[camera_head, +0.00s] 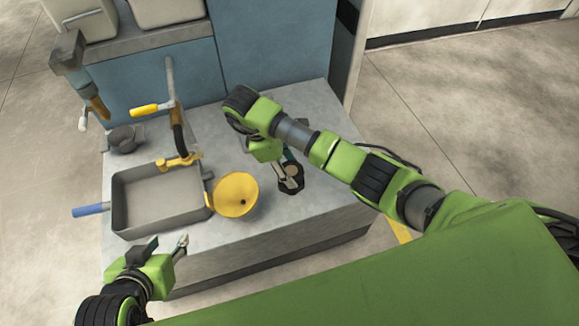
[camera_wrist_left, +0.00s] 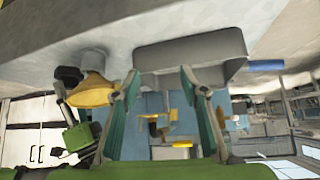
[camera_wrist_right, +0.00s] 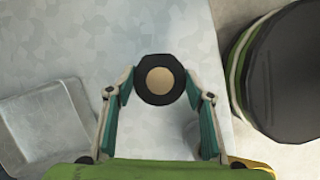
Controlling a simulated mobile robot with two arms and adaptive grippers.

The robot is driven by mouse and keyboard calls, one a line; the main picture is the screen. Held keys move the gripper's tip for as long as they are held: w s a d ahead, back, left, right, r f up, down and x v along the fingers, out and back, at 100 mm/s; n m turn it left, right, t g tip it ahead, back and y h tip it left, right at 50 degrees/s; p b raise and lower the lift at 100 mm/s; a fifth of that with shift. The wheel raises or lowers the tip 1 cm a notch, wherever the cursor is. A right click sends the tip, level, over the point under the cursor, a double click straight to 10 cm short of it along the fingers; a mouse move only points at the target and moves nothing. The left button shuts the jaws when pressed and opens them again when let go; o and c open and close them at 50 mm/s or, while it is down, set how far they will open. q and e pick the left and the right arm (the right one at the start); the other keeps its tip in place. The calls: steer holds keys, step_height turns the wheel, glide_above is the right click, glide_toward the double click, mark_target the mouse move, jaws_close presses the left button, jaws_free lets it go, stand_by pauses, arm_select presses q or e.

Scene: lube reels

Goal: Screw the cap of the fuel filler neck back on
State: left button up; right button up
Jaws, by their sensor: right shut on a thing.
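A black many-sided cap (camera_head: 293,188) with a tan round centre is at the right part of the grey bench top. In the right wrist view the cap (camera_wrist_right: 146,93) lies between the fingertips. My right gripper (camera_head: 291,172) is shut on it from above. My left gripper (camera_head: 167,245) is open and empty in front of the bench's left part. Its spread fingers also show in the left wrist view (camera_wrist_left: 160,82).
A yellow funnel (camera_head: 236,190) stands left of the cap. Left of the funnel is a grey tray (camera_head: 117,208) with a blue handle (camera_head: 90,210). A yellow-handled tap (camera_head: 180,162) and a small dark pot (camera_head: 122,139) are behind. Bare bench top (camera_head: 325,110) lies behind the cap.

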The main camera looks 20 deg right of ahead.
arm_select(q)
steer(key=shift+s+a+f+g, duration=0.3)
steer(key=shift+s+f, duration=0.1)
steer(key=shift+s, duration=0.25)
steer(key=shift+s+a+f+g, duration=0.15)
steer(key=shift+s+f+g, duration=0.2)
steer(key=shift+s, duration=0.3)
arm_select(e)
steer(key=shift+m+g+y, duration=0.4)
steer(key=shift+m+g, duration=0.3)
steer(key=shift+m, duration=1.2)
arm_select(q)
steer(key=shift+s+a+f+g+y+p, duration=0.15)
steer(key=shift+s+f+g, duration=0.1)
steer(key=shift+s, duration=0.3)
steer(key=shift+s+a+f+g+y+p, duration=0.15)
steer(key=shift+s+a+g+p, duration=0.1)
steer(key=shift+s, duration=0.25)
steer(key=shift+s+a+f+g+y+p, duration=0.1)
steer(key=shift+s+f+g, duration=0.15)
steer(key=shift+s, duration=0.3)
arm_select(e)
steer(key=shift+d+m+g+y, duration=0.1)
steer(key=shift+m+g+y, duration=0.25)
steer(key=shift+m, duration=0.85)
steer(key=o, duration=1.2)
steer(key=shift+o, duration=0.5)
steer(key=shift+o, duration=1.3)
